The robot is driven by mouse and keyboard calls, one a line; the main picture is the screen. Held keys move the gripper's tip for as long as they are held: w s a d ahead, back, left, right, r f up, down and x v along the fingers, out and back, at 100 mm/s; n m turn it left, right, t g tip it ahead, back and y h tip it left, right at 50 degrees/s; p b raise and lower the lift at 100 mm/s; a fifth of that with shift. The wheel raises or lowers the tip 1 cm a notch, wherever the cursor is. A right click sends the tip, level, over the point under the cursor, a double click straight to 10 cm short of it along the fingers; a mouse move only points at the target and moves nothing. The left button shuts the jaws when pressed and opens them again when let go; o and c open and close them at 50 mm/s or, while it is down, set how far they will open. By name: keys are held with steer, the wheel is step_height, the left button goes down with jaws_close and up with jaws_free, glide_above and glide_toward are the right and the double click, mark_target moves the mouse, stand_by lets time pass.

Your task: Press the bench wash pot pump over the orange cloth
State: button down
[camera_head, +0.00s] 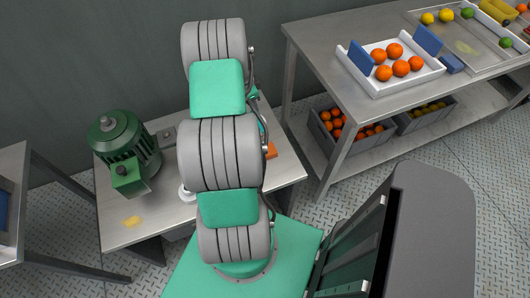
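My grey and green arm runs up the middle of the head view and covers much of the low metal bench (112,238). My gripper is not visible. A small orange piece (271,151), possibly the orange cloth, shows just right of the arm on the bench; the rest of it may be hidden. A white round object (187,193) shows at the arm's left edge on the bench. It may be part of the wash pot, but the arm cuts it off and no pump head can be made out.
A green motor-like machine (125,150) stands on the bench's left, with a yellow patch (132,221) in front. At right, a taller steel table (335,82) bears a white tray (398,87) of oranges; crates sit on its lower shelf. Another table edge (14,160) is at left.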

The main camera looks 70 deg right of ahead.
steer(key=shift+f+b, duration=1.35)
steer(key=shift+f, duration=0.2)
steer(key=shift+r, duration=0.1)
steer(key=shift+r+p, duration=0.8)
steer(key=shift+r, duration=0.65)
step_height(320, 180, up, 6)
steer(key=p, duration=0.2)
steer(key=shift+p, duration=0.3)
